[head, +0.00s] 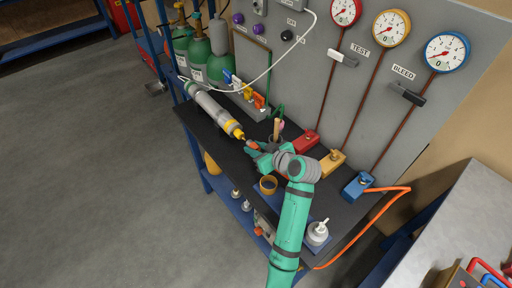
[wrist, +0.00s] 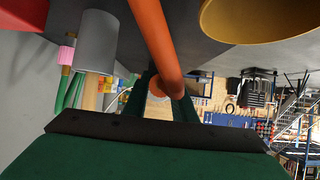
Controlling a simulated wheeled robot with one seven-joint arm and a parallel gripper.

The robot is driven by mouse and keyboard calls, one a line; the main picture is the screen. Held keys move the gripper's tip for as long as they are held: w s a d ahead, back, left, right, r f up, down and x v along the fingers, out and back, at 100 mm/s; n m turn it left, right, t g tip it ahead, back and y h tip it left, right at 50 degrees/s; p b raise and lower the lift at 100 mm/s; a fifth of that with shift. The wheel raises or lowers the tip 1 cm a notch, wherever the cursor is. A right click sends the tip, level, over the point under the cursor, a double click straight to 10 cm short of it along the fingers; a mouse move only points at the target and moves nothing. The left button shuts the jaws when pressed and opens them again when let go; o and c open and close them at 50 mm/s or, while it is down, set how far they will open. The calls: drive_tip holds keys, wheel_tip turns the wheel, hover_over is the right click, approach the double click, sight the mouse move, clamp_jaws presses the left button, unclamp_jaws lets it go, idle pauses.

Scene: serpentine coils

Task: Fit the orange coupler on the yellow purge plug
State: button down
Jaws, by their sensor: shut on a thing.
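The yellow purge plug (head: 238,132) is on the near right end of a long grey cylinder lying along the dark bench top. My gripper (head: 257,149), on the green arm, is just right of the plug and low over the bench. It is shut on the orange coupler (head: 252,145), of which only a small part shows in the head view. In the wrist view the orange coupler (wrist: 153,40) runs as a tube from the top edge down between the fingers (wrist: 160,97). The coupler's end is very near the plug; I cannot tell whether they touch.
Red (head: 306,141), yellow (head: 333,161) and blue (head: 357,186) blocks line the panel's foot. An orange hose (head: 385,188) runs off the blue block. Green gas bottles (head: 198,58) stand at the far left.

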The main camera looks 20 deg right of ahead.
sight(251, 144)
drive_tip(key=shift+w+a+r, duration=0.1)
drive_tip(key=shift+w+a, duration=0.55)
drive_tip(key=shift+a, duration=0.1)
drive_tip(key=shift+w+d, duration=0.1)
drive_tip(key=shift+w, duration=0.15)
drive_tip(key=shift+d, duration=0.1)
drive_tip(key=shift+d, duration=0.1)
drive_tip(key=shift+w+a, duration=0.25)
drive_tip(key=shift+w, duration=0.25)
drive_tip(key=c, duration=1.4)
unclamp_jaws()
drive_tip(key=shift+s+d, duration=0.1)
